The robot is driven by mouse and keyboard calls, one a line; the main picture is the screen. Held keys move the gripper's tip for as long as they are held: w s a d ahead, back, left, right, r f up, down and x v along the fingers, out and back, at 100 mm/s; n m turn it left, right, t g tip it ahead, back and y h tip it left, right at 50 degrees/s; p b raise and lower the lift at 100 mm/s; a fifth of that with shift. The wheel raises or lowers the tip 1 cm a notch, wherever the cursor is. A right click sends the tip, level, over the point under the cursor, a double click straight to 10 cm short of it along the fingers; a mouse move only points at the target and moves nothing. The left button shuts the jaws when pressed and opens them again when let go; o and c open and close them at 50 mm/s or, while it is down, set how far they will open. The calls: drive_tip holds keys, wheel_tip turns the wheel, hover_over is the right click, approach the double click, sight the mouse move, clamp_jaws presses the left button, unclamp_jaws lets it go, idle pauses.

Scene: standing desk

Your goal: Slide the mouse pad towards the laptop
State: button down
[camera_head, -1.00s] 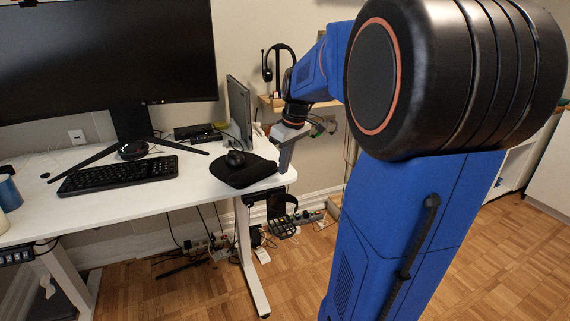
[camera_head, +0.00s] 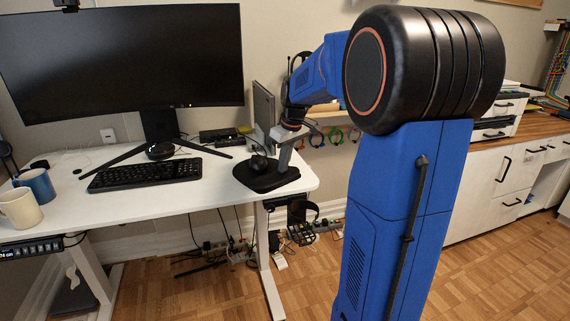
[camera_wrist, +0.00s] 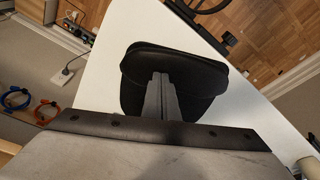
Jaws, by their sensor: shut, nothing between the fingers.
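The black mouse pad (camera_head: 262,184) lies near the right end of the white desk, with a black mouse (camera_head: 258,163) on it. The dark laptop (camera_head: 264,108) stands on edge behind the pad. My gripper (camera_head: 283,168) is shut and empty, pointing down over the right part of the pad, right of the mouse. In the wrist view the closed fingers (camera_wrist: 160,94) overlap the pad (camera_wrist: 190,62); they look close to its surface, but I cannot tell whether they touch. The mouse is not discernible there.
A keyboard (camera_head: 145,174) lies left of the pad, before the large monitor (camera_head: 120,65). A blue mug (camera_head: 37,186) and a cream mug (camera_head: 19,208) stand at the far left. The white desk (camera_head: 170,205) is bare in front of the keyboard.

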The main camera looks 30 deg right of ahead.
sight(289, 179)
drive_tip(key=shift+s+a+f, duration=0.1)
drive_tip(key=shift+s+f, duration=0.05)
drive_tip(key=shift+f, duration=0.3)
drive_tip(key=shift+s, duration=0.1)
drive_tip(key=shift+s+d, duration=0.2)
drive_tip(key=shift+s, duration=0.6)
drive_tip(key=shift+s+d, duration=0.15)
drive_tip(key=shift+s, duration=0.6)
drive_tip(key=shift+f, duration=0.1)
drive_tip(key=shift+d+r, duration=0.1)
drive_tip(key=shift+r, duration=0.65)
drive_tip(key=shift+w, duration=0.15)
drive_tip(key=s+d, duration=0.2)
drive_tip(key=s, duration=1)
drive_tip(key=shift+d+r, duration=0.15)
drive_tip(key=shift+r, duration=0.05)
